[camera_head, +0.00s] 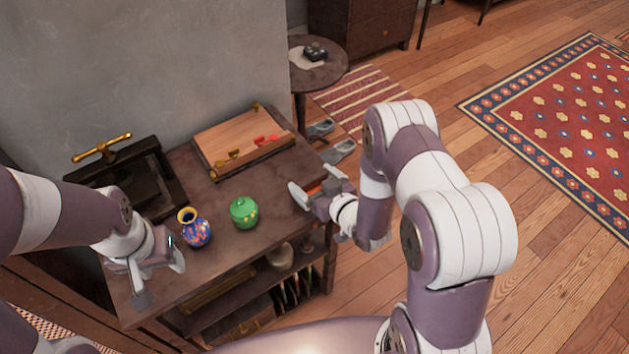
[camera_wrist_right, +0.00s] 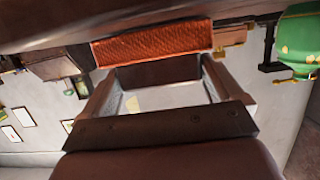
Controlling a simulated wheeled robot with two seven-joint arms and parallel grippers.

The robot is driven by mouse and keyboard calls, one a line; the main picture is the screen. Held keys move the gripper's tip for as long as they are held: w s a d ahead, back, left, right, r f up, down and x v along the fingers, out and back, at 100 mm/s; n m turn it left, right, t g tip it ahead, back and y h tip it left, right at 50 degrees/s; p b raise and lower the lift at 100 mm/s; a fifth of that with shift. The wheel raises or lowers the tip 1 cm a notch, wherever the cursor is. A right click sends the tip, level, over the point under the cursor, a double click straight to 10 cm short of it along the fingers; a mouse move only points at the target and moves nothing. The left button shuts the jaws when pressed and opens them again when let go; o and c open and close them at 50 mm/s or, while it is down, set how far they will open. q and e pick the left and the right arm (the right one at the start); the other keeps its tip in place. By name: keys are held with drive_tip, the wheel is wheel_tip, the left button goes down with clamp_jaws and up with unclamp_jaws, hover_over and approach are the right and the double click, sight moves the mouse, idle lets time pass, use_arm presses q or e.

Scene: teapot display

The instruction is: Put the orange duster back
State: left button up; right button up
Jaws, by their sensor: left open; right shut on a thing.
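The orange duster (camera_wrist_right: 152,45) is a ribbed orange block across the fingertips of my right gripper (camera_wrist_right: 160,75) in the right wrist view. That gripper is shut on it. In the head view, my right gripper (camera_head: 315,186) is at the right edge of the dark table (camera_head: 225,275), with a small orange patch of the duster showing between its fingers. Most of the duster is hidden there. My left gripper (camera_head: 160,277) is open and empty near the table's front left, close to the blue vase (camera_head: 197,232).
A green lidded pot (camera_head: 243,213) stands mid-table. A sloped wooden board (camera_head: 235,143) with small red and gold items lies at the back. A dark press with a gold handle (camera_head: 102,147) is at the left. A shelf with several items is below the tabletop.

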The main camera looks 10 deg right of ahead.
drive_tip(key=shift+f, duration=0.2)
drive_tip(key=o, duration=0.7)
drive_tip(key=shift+c, duration=0.2)
drive_tip(key=shift+r, duration=0.35)
drive_tip(key=v, duration=1.2)
drive_tip(key=w+d+g+h, duration=0.3)
drive_tip(key=g+h, duration=0.1)
drive_tip(key=g, duration=0.2)
drive_tip(key=s+a+r+m+g+h, duration=0.1)
drive_tip(key=s+a+r+m+g, duration=0.1)
drive_tip(key=s+r+g, duration=0.4)
drive_tip(key=s+r+m, duration=0.1)
drive_tip(key=s+r, duration=0.1)
drive_tip(key=s, duration=0.2)
drive_tip(key=shift+s+m+g+p, duration=0.3)
drive_tip(key=shift+s+m+p, duration=0.05)
drive_tip(key=shift+m+p, duration=0.05)
drive_tip(key=shift+a+r, duration=0.1)
drive_tip(key=shift+a, duration=0.05)
